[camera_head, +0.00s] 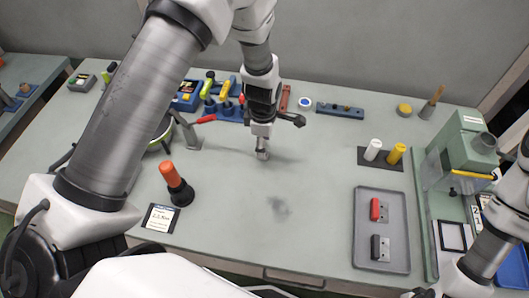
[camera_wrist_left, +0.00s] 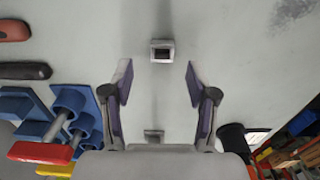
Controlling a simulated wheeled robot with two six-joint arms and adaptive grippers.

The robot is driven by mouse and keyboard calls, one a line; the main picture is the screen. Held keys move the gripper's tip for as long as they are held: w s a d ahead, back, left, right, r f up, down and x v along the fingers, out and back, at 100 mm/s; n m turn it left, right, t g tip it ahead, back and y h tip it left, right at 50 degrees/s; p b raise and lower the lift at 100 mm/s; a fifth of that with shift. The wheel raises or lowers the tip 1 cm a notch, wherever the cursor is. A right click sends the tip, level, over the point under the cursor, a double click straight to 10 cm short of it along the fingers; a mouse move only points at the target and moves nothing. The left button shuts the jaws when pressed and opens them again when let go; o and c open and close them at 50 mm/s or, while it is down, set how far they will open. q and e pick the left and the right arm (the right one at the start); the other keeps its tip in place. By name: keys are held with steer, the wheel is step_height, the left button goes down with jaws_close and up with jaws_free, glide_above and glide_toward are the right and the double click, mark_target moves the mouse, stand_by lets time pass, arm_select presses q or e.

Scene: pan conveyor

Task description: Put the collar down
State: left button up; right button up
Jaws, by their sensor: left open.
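The collar (camera_wrist_left: 162,50) is a small square grey piece with a dark square hole, seen on the grey table in the left wrist view. It lies just beyond the gap between my left fingertips. My left gripper (camera_wrist_left: 158,82) is open, with one finger on each side and nothing pinched between them. In the head view the left gripper (camera_head: 262,138) points down at the middle of the table, with the collar (camera_head: 262,154) small and partly hidden at its tips. My right arm enters at the lower right; its gripper is not seen.
Blue fixtures with coloured handles (camera_head: 226,97) stand behind the left gripper. An orange-topped black tool (camera_head: 174,183) stands at the left. A grey tray (camera_head: 400,215) with red and dark blocks lies at the right, near a green machine (camera_head: 464,145). The front middle of the table is clear.

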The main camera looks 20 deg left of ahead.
arm_select(q)
step_height(320, 180, down, 3)
steer(key=shift+s+r+p, duration=0.1)
steer(key=shift+s+p, duration=0.05)
steer(key=shift+p, duration=0.2)
steer(key=shift+f, duration=0.4)
steer(key=c, duration=1)
steer(key=shift+o, duration=0.2)
steer(key=shift+r, duration=0.2)
